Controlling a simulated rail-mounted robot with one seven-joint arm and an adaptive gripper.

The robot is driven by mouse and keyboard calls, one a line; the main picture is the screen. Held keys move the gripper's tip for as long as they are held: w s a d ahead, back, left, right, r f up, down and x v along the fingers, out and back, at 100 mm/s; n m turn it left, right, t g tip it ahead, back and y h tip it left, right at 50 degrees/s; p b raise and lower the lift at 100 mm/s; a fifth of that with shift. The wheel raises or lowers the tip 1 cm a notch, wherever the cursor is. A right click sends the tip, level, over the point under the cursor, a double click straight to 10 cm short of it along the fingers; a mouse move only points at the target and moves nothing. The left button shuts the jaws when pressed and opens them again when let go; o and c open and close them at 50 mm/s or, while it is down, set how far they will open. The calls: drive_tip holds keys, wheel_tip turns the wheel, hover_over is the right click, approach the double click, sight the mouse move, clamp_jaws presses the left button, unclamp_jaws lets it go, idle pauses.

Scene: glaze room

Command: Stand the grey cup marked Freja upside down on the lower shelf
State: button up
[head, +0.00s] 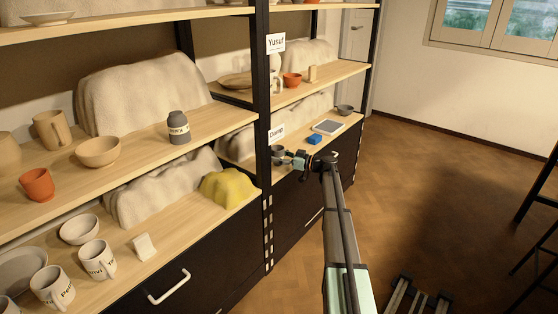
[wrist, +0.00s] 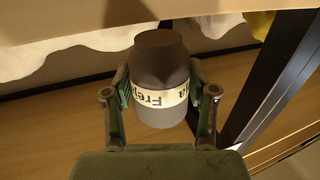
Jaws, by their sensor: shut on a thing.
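My gripper (head: 299,161) is at the front of the right-hand shelf bay, at about the height of the shelf labelled Damp. The grey cup (wrist: 160,60) sits between my gripper's two fingers (wrist: 160,90), one on each side, and they are shut on it. A pale band on the cup carries dark lettering that looks like Freja, partly turned out of sight. The cup shows in the head view as a small dark shape (head: 278,152) at the gripper's tip. I cannot tell whether it touches the shelf. The lower shelf (head: 345,127) of that bay shows bare wood towards the right.
A black upright (head: 262,70) divides the bays. A labelled grey vessel (head: 179,127), other cups and bowls fill the left bay.

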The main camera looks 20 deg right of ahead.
drive_tip(key=b+v, duration=0.5)
drive_tip(key=v, duration=0.9)
drive_tip(key=shift+r, duration=0.15)
